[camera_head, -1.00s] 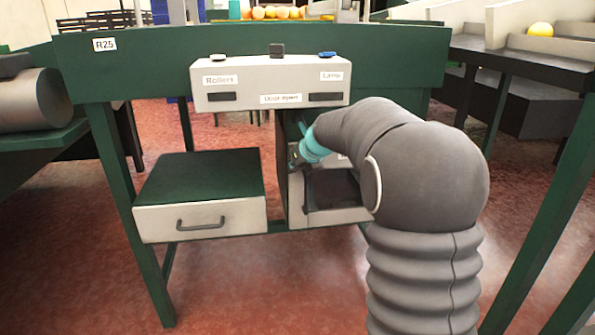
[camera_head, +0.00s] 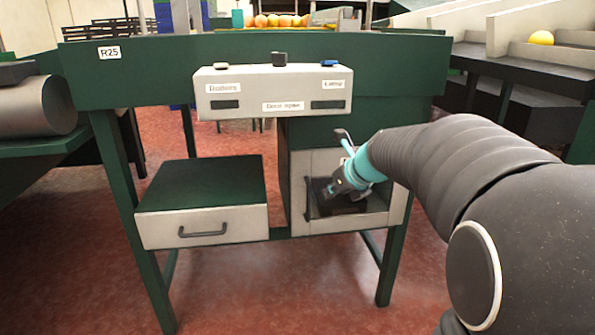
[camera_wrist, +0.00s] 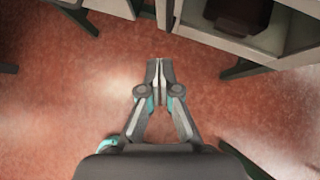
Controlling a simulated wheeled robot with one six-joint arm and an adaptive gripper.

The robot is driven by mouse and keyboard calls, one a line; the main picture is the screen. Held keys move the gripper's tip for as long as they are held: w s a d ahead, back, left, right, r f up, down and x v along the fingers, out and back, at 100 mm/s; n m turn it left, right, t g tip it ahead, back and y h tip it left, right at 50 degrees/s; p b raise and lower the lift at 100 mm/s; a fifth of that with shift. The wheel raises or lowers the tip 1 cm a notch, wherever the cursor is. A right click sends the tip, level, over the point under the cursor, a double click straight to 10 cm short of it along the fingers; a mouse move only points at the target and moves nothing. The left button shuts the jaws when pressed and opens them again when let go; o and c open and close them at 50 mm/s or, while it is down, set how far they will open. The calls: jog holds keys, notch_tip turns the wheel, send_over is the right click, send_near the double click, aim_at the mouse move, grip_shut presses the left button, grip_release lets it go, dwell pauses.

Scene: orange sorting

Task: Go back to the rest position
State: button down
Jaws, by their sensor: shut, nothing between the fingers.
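My gripper (camera_wrist: 154,75) is shut and empty in the wrist view, with its fingertips together over the red floor. In the head view my gripper (camera_head: 341,192) is in front of the open compartment (camera_head: 398,205) on the right side of the green workbench (camera_head: 130,77), and it hides part of that compartment. My arm comes in from the right edge of the head view.
A drawer unit (camera_head: 160,233) with a dark handle is on the left of the bench. A control box (camera_head: 240,87) with labels and buttons hangs at the bench front. Oranges (camera_head: 285,20) lie behind it. Open red floor (camera_head: 250,290) is in front.

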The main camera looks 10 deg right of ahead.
jog(key=s+a+f+n+g, duration=0.25)
jog(key=s+f+n, duration=0.35)
jog(key=s+n, duration=0.95)
jog(key=s+a+n+h, duration=0.1)
jog(key=s+a+n, duration=0.2)
jog(key=s+n, duration=0.4)
jog(key=s+a+n+h, duration=0.1)
jog(key=s+a+n, duration=0.1)
jog(key=s+n, duration=0.4)
jog(key=n, duration=0.4)
jog(key=shift+s+a+r+h, duration=0.25)
jog(key=shift+s+a+h, duration=0.05)
jog(key=shift+s+a, duration=0.1)
